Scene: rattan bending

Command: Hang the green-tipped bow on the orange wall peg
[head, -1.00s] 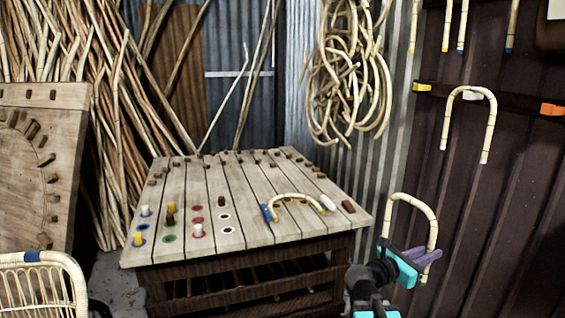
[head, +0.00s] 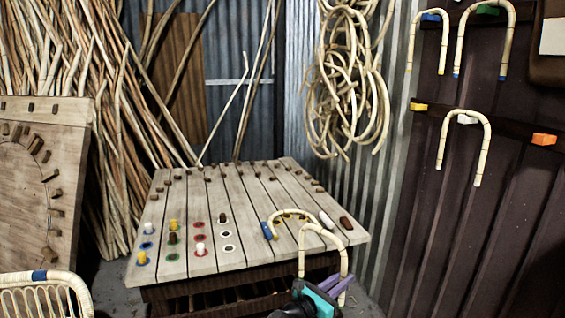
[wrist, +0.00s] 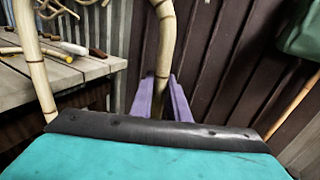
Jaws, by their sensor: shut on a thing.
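My gripper (head: 341,284) has purple fingers and is shut on one leg of a pale rattan bow (head: 322,229), low in the head view in front of the bench's right corner. The bow is a U with its bend up and its legs down. In the wrist view its near leg (wrist: 165,45) stands between the purple fingers (wrist: 160,98), and the other leg is to the left. The orange wall peg (head: 544,139) is empty, on the dark rail at far right, well above and right of my gripper.
A bow (head: 478,122) hangs on the white peg left of the orange one; the yellow peg (head: 418,107) is empty. More bows hang above. A blue-ended bow (head: 266,231) lies on the slatted bench (head: 190,262). A rattan coil (head: 345,90) hangs at the corner.

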